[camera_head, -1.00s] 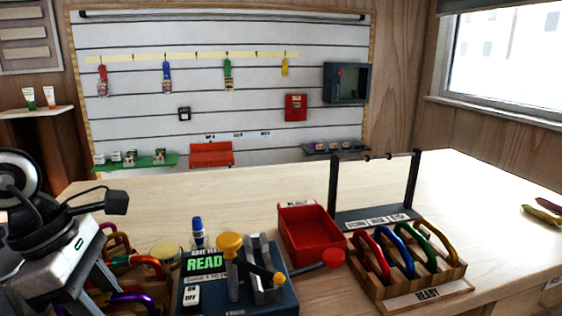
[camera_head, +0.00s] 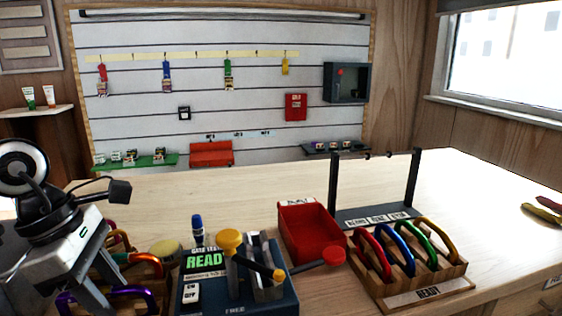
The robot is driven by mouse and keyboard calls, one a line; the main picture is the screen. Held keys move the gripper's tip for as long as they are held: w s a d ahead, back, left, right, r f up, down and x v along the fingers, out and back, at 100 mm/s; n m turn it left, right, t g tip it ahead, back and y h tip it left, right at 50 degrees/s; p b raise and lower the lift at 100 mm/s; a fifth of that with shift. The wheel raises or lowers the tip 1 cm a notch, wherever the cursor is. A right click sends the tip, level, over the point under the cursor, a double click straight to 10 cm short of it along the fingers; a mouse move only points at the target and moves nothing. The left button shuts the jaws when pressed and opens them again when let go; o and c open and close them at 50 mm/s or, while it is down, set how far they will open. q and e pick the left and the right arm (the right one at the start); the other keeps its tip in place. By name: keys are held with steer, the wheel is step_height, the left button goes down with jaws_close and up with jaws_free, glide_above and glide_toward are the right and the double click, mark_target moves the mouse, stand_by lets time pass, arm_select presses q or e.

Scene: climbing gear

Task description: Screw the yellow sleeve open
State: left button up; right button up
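My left gripper (camera_head: 112,290) hangs at the lower left, over a group of carabiners, with its two grey fingers spread apart. Nothing shows clearly between them. Beside and below the fingers are an orange-red carabiner with a green sleeve (camera_head: 138,257), a red-orange one (camera_head: 118,238) and a purple one (camera_head: 140,293). My gripper hides part of this group, and I cannot make out a yellow sleeve there. My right gripper is not in view.
A dark test device (camera_head: 240,300) with yellow-knobbed levers stands right of the carabiners.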

arm_select(q)
steer(key=shift+w+a, duration=0.15)
steer(key=shift+w, duration=0.4)
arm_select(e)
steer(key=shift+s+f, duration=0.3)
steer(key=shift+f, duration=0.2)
arm_select(q)
steer(key=shift+r, duration=0.2)
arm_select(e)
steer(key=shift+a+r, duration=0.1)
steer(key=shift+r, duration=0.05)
arm_select(q)
steer(key=shift+r+p, duration=0.75)
steer(key=shift+r, duration=0.5)
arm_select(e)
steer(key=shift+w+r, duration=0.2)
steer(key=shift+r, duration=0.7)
arm_select(q)
steer(key=shift+s+d+f+b, duration=0.1)
steer(key=shift+s+d+b, duration=0.15)
steer(key=shift+s, duration=0.45)
steer(key=shift+s+d+b, duration=0.1)
steer(key=shift+s+b, duration=0.2)
steer(key=shift+s, duration=0.4)
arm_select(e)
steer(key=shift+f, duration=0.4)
